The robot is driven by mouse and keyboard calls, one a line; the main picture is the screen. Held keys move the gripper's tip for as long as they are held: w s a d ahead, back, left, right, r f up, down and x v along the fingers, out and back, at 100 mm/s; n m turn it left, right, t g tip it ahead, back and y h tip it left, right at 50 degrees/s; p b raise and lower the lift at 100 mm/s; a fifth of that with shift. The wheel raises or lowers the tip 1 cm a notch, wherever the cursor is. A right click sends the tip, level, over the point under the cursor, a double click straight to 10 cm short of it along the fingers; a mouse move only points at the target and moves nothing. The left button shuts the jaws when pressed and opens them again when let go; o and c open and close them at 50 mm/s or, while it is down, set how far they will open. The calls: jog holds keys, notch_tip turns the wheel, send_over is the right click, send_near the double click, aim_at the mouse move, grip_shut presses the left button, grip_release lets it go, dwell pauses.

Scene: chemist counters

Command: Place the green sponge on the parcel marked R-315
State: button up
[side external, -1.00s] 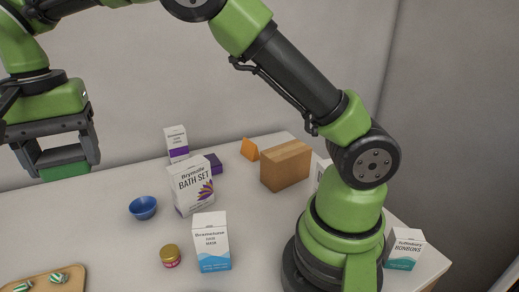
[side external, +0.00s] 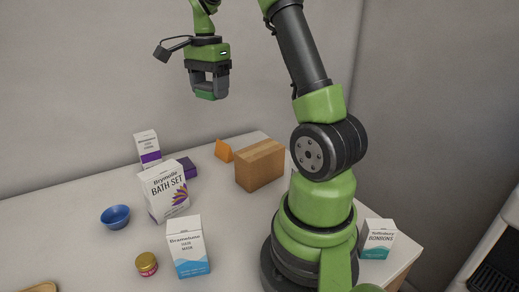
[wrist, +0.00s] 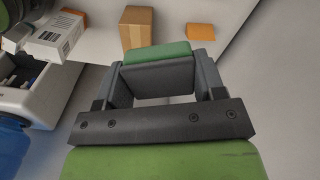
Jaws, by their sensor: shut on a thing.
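My gripper (side external: 209,82) is shut on the green sponge (side external: 206,96), held high above the back of the counter. The sponge (wrist: 157,52) also shows in the wrist view, between my fingers, with its far edge visible. A brown cardboard parcel (side external: 260,165) stands on the counter, below and to the right of my gripper in the side view. A brown parcel (wrist: 137,27) also shows just beyond the sponge in the wrist view. I can read no R-315 marking on it in either view.
An orange wedge (side external: 223,151) stands left of the parcel. The Bath Set box (side external: 164,192), a purple box (side external: 187,168), a tall white box (side external: 148,150), a blue bowl (side external: 116,217), a jar (side external: 147,264) and another white box (side external: 188,247) stand further left. A bonbons box (side external: 377,240) is right.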

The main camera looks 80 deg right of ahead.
aim_at(260, 149)
jog(key=s+d+m, duration=0.5)
jog(key=s+d, duration=0.1)
jog(key=s, duration=0.4)
notch_tip(260, 149, down, 15)
jog(key=shift+s+f, duration=0.1)
jog(key=o, duration=0.9)
jog(key=shift+f, duration=0.15)
